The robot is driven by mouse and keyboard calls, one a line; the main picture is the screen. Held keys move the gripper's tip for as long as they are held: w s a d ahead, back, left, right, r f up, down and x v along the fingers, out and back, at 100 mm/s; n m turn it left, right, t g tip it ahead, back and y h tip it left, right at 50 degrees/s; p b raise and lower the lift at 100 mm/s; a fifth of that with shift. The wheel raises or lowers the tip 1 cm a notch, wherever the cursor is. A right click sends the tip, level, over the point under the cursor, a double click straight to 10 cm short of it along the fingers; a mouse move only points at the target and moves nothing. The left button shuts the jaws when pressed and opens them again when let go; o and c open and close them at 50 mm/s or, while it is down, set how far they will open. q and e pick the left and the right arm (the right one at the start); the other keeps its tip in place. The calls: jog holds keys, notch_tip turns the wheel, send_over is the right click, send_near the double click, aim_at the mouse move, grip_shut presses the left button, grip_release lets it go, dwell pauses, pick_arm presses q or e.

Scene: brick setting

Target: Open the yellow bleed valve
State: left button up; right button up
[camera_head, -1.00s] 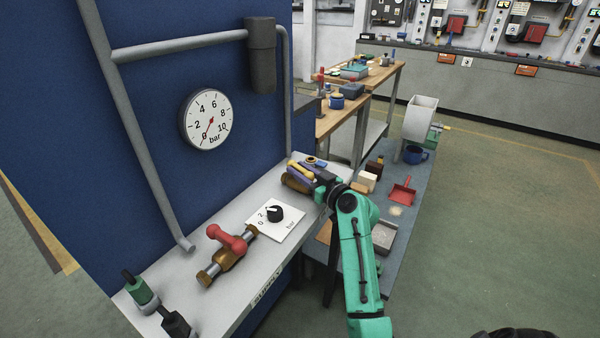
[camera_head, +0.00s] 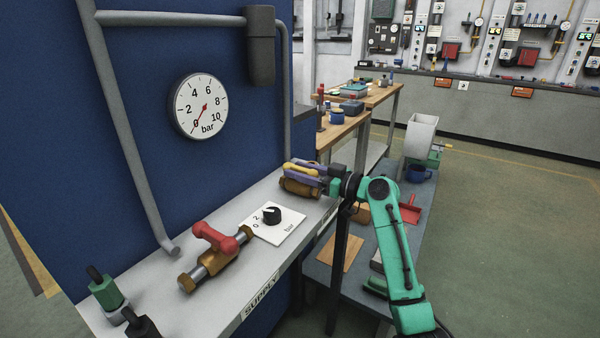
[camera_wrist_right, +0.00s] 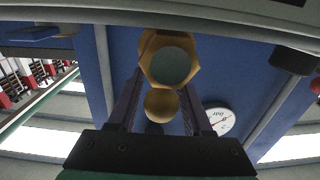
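The yellow bleed valve has a yellow lever (camera_head: 303,170) and a brass body (camera_head: 297,188) at the far end of the grey bench. In the right wrist view, its round yellow knob (camera_wrist_right: 161,104) sits below a brass hex end (camera_wrist_right: 168,60). My right gripper (camera_head: 300,170) has its purple fingers spread on either side of the lever. The fingers also show in the right wrist view (camera_wrist_right: 160,92), one on each side of the knob; whether they touch it is unclear. My left gripper is not in view.
A red-handled valve (camera_head: 220,240), a black dial (camera_head: 271,214) and green and black fittings (camera_head: 106,288) stand on the bench (camera_head: 190,315). The gauge (camera_head: 201,106) needle points near 0. A lower table (camera_head: 325,276) stands to the right.

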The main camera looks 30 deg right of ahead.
jog(key=b+v, duration=0.3)
jog(key=v, duration=1.1)
jog(key=shift+s+d, duration=0.15)
jog(key=shift+s, duration=0.1)
